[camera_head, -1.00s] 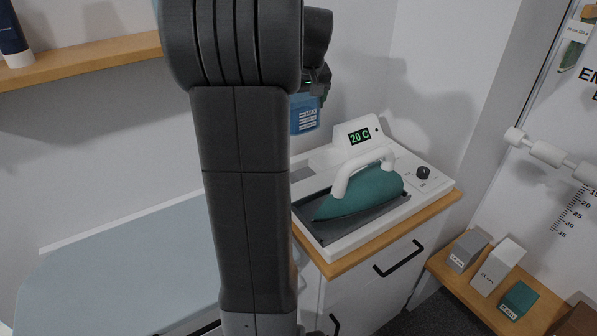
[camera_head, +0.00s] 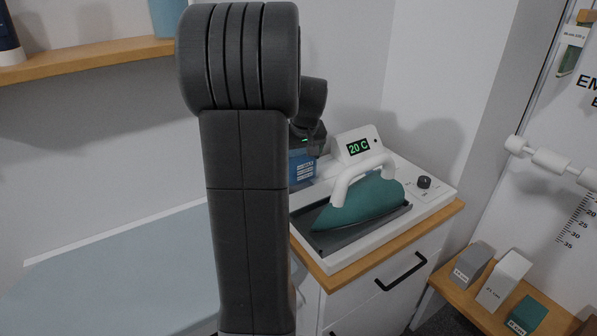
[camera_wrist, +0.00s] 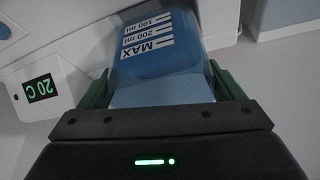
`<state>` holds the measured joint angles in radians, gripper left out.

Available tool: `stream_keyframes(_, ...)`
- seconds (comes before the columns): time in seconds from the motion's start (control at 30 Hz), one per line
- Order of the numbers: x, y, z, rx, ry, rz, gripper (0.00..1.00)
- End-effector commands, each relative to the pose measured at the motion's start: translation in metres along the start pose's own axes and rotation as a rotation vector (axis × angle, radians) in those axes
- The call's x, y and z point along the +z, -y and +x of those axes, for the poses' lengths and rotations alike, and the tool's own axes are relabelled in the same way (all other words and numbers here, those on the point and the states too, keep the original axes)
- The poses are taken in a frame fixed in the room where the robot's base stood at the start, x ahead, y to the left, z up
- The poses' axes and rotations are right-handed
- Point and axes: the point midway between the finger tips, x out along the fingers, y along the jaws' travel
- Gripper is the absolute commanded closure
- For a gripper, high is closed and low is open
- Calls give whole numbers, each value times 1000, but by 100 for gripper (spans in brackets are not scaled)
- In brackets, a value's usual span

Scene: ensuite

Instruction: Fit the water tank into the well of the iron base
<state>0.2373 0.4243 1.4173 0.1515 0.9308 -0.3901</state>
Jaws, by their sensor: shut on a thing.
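The blue water tank (camera_head: 301,168) with a white label is held low behind the left part of the iron base (camera_head: 352,254). In the wrist view the tank (camera_wrist: 160,62) shows its scale, marked MAX, between the green fingers of my gripper (camera_wrist: 165,88). My gripper is shut on it. My arm hides part of the tank in the head view. The well is not clearly visible, and I cannot tell whether the tank touches the base. A teal iron (camera_head: 362,203) with a white handle rests on the base's dark plate.
The base stands on a wood-topped cabinet (camera_head: 388,262), with a display (camera_head: 358,148) reading 20 C and a dark knob (camera_head: 424,182). A wall is close behind. A low shelf (camera_head: 474,302) with several boxes is at right. A pale blue surface (camera_head: 120,265) lies at left.

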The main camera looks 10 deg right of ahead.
Motion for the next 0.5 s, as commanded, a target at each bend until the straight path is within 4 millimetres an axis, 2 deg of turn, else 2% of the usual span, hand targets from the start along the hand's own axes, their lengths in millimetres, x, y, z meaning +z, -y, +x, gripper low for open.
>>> stream_keyframes(0.17, 5, 0, 12, 0, 1, 1, 44)
stream_keyframes(0.37, 15, 0, 36, -1, 1, 1, 44)
stream_keyframes(0.5, 16, 0, 39, 0, -2, 0, 44)
